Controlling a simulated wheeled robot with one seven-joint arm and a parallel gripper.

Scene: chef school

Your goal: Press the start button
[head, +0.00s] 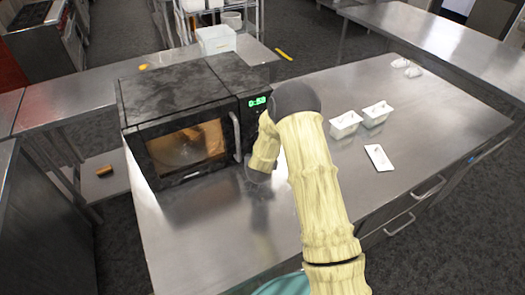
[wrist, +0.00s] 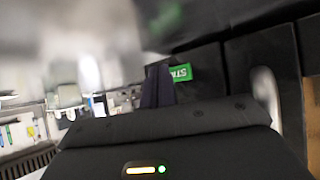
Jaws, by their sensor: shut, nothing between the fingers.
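The black microwave (head: 180,85) stands on the steel counter with its door closed. Its window is lit, and its green display (head: 257,102) shows digits that look like 0:53. The green start button (wrist: 181,73) shows upside down in the wrist view, with only part of its lettering visible. My gripper (wrist: 158,74) is shut and empty, its dark fingers beside the button's left edge and overlapping it slightly in the picture. I cannot tell whether they touch it. In the head view my arm hides the lower control panel and the button.
The door handle (head: 235,136) stands out left of the control panel. Two white containers (head: 345,124) (head: 377,114) and a flat white item (head: 379,157) lie on the counter (head: 420,120) to the right. The counter front is mostly clear.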

